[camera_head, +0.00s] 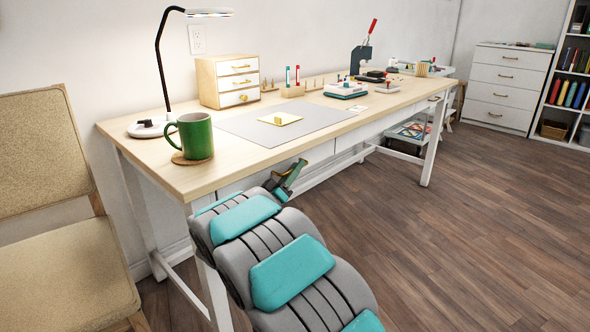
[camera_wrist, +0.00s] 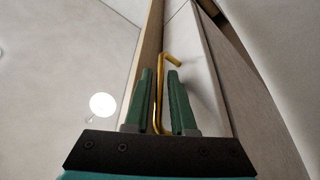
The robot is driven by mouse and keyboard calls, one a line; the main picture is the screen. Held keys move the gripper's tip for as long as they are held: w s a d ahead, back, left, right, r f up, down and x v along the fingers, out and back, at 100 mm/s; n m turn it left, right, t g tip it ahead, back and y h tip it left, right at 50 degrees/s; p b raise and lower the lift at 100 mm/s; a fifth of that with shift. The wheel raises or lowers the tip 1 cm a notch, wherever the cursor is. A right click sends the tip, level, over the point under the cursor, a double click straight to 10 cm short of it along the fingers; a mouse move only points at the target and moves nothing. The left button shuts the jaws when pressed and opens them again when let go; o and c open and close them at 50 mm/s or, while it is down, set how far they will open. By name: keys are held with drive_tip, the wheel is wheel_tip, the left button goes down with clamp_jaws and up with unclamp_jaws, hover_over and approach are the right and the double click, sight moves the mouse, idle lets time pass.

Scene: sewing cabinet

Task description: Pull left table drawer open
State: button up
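The left table drawer (camera_head: 318,154) has a white front set under the wooden tabletop, and it looks closed, flush with the table's front. In the wrist view the white drawer front (camera_wrist: 203,75) runs beside the table edge. Its thin gold bar handle (camera_wrist: 158,88) stands between the two green fingers of my gripper (camera_wrist: 159,85). The fingers are apart with a visible gap, and the handle lies closer to the left finger. I see no firm hold on it. In the head view my gripper (camera_head: 292,176) is at the drawer front; the handle there is hidden.
The long wooden table (camera_head: 210,178) carries a green mug (camera_head: 196,136) on a coaster near its left corner, a desk lamp (camera_head: 160,60) and a small drawer box (camera_head: 228,82). A beige chair (camera_head: 65,270) stands at the left. The wooden floor (camera_head: 480,200) right of my arm is clear.

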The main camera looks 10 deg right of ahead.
drive_tip(key=shift+c, duration=0.4)
clamp_jaws()
idle(1.1)
